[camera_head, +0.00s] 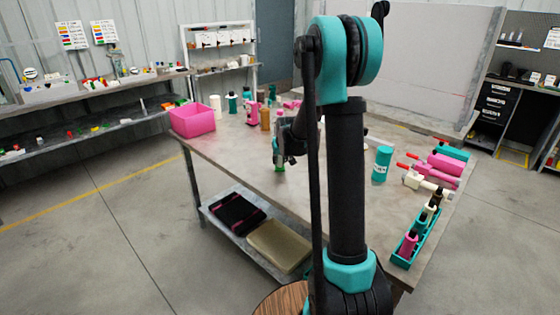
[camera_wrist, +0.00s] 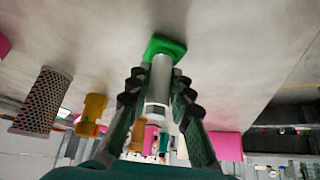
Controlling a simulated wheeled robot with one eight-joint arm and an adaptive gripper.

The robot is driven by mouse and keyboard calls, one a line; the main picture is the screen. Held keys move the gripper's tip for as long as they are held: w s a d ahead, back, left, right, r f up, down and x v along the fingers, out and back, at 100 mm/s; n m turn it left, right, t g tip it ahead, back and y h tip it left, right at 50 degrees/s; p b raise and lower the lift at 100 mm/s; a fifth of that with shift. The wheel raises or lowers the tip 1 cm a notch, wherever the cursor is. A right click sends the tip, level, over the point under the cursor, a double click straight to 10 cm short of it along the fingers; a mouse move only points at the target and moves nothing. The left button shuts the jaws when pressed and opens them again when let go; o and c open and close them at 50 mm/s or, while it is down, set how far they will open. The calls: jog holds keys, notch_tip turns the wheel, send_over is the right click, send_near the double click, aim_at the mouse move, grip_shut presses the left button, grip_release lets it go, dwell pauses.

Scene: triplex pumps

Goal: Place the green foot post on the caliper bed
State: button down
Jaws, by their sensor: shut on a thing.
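The green foot post shows in the wrist view as a pale grey post (camera_wrist: 160,78) with a wide green foot (camera_wrist: 165,46). My gripper (camera_wrist: 158,82) is shut on the post, with dark ribbed fingers on both sides. In the head view my gripper (camera_head: 284,150) is over the worktable, and the green foot (camera_head: 280,168) shows just below it, close to the tabletop. I cannot tell whether the foot touches the table. I cannot pick out the caliper bed with certainty; my arm hides part of the table.
A pink bin (camera_head: 192,120) stands at the table's far left corner. Several bottles, including an amber one (camera_head: 265,118), stand along the back. A teal cylinder (camera_head: 382,163), pink cylinders (camera_head: 444,164) and a teal rack (camera_head: 414,244) occupy the right. The front middle tabletop looks clear.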

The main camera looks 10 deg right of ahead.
jog(key=c, duration=1.4)
grip_release()
jog(key=shift+o, duration=0.2)
